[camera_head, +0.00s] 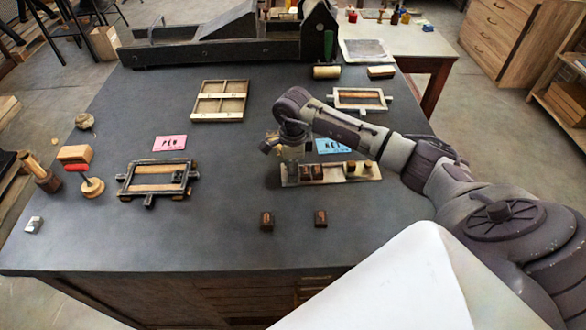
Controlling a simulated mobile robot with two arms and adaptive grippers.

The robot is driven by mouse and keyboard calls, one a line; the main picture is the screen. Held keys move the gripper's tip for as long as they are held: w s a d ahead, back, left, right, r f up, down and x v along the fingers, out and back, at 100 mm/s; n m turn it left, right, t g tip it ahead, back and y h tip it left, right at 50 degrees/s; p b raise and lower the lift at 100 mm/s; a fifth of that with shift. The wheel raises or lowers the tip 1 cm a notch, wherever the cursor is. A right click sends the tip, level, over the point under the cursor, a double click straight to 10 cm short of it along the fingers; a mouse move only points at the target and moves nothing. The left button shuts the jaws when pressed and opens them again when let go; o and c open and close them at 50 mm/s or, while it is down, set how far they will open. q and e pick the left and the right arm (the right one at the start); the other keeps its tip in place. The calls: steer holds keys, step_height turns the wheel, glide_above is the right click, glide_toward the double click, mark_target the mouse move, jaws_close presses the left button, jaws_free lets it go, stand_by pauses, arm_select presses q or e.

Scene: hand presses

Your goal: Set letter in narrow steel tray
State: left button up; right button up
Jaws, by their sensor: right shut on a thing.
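The narrow steel tray (333,179) lies right of the table's middle with several small letter blocks (318,171) standing in it. My right gripper (290,163) points down at the tray's left end. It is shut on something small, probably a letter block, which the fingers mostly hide. I cannot tell whether that thing touches the tray. Two dark brown letter blocks, a left one (267,221) and a right one (320,218), stand apart on the tabletop in front of the tray. My left gripper is not in view.
A pink card (170,143) and a partly hidden blue card (333,146) lie on the dark table (200,240). Frames (157,168) (358,99), a wooden case (220,101) and a large press (230,45) stand around. The front middle is mostly clear.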

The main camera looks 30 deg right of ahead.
steer(key=o, duration=0.6)
steer(key=shift+s+f, duration=0.1)
steer(key=shift+o, duration=1.2)
steer(key=shift+f, duration=0.1)
steer(key=shift+r+p, duration=0.55)
steer(key=shift+p, duration=0.05)
step_height(320, 180, up, 12)
steer(key=b, duration=0.4)
steer(key=shift+f, duration=0.2)
